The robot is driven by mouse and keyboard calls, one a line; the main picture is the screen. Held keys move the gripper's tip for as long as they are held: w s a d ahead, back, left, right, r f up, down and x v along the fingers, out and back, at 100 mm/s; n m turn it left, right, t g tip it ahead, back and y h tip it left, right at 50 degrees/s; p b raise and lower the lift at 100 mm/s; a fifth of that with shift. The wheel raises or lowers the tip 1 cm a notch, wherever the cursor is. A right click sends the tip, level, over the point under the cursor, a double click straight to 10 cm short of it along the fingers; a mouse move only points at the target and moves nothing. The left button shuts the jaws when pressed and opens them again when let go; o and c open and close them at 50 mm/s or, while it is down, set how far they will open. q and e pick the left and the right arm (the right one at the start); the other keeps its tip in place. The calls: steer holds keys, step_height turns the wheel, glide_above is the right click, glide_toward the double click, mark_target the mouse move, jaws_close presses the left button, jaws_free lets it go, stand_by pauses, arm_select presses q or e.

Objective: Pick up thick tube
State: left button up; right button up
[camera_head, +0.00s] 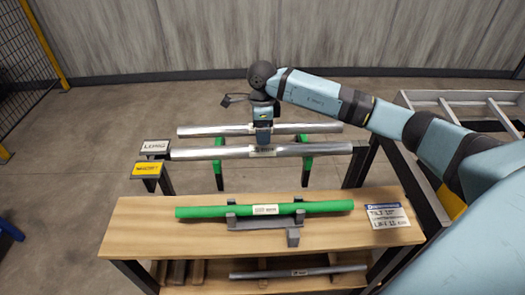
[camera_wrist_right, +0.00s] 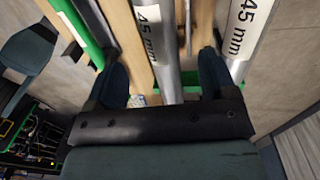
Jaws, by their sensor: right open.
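Two silver tubes lie side by side across a rack in the head view: a nearer tube (camera_head: 210,153) and a farther tube (camera_head: 205,131). The nearer one looks slightly thicker. My right gripper (camera_head: 263,141) points down at the middle of the nearer tube. In the right wrist view my right gripper (camera_wrist_right: 162,75) is open, with the nearer tube (camera_wrist_right: 160,45), labelled 45 mm, running between its fingers. The farther tube (camera_wrist_right: 245,30), also labelled 45 mm, lies outside the right finger. I cannot tell how deep the fingers reach. My left gripper is out of view.
A green tube (camera_head: 330,207) rests in a grey holder (camera_head: 265,224) on the wooden bench (camera_head: 150,235) in front. A thin metal tube (camera_head: 300,272) lies on the shelf below. Small signs (camera_head: 155,147) stand at the rack's left end. A metal frame (camera_head: 465,105) stands at right.

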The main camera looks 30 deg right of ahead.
mark_target(262, 149)
steer(key=f, duration=0.5)
steer(key=f+p, duration=0.1)
steer(key=f, duration=0.2)
steer(key=shift+s+a, duration=0.2)
steer(key=shift+a, duration=0.05)
steer(key=shift+r, duration=0.15)
steer(key=c, duration=1.3)
